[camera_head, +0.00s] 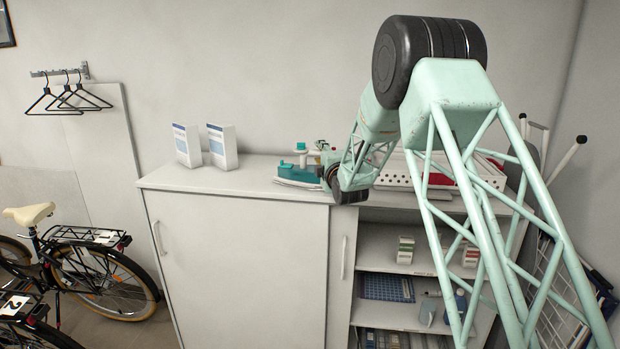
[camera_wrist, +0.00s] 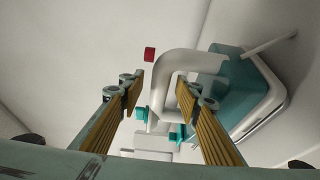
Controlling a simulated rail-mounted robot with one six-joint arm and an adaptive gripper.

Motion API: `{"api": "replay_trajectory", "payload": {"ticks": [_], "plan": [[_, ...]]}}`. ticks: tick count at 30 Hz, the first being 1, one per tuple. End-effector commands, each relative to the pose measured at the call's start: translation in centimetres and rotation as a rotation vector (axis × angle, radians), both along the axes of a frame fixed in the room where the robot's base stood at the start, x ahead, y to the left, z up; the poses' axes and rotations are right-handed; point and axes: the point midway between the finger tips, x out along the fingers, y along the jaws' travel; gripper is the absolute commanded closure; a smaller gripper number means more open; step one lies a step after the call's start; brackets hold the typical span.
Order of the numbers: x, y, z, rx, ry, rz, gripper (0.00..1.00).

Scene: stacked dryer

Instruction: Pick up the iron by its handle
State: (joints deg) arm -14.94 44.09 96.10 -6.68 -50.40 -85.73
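The iron (camera_head: 297,177) is teal with a pale grey soleplate and rests on top of the white cabinet, left of my gripper. In the wrist view its teal body (camera_wrist: 238,88) is on the right, and a grey curved handle (camera_wrist: 185,63) bends down between my fingers. My gripper (camera_wrist: 158,86) is open, with ribbed yellow pads on either side of the handle. The right fingertip looks very close to the handle; I cannot tell whether it touches. In the head view my arm partly hides the gripper area.
The cabinet (camera_head: 240,262) has a closed door on the left and open shelves on the right. Two white-and-blue boxes (camera_head: 205,146) stand on its top to the left. A white-and-red perforated basket (camera_head: 398,172) is behind my arm. A bicycle (camera_head: 85,265) stands at far left.

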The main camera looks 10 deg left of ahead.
Motion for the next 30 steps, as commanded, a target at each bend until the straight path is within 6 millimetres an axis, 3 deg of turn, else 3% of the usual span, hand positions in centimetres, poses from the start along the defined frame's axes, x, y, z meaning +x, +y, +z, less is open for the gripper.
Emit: {"api": "replay_trajectory", "payload": {"ticks": [7, 17, 30], "plan": [[-0.01, -0.01, -0.02, 0.0, 0.0, 0.0, 0.69], [-0.01, -0.01, -0.01, 0.0, 0.0, 0.0, 0.99], [0.04, 0.0, 0.75, 0.002, -0.007, 0.0, 1.0]]}}
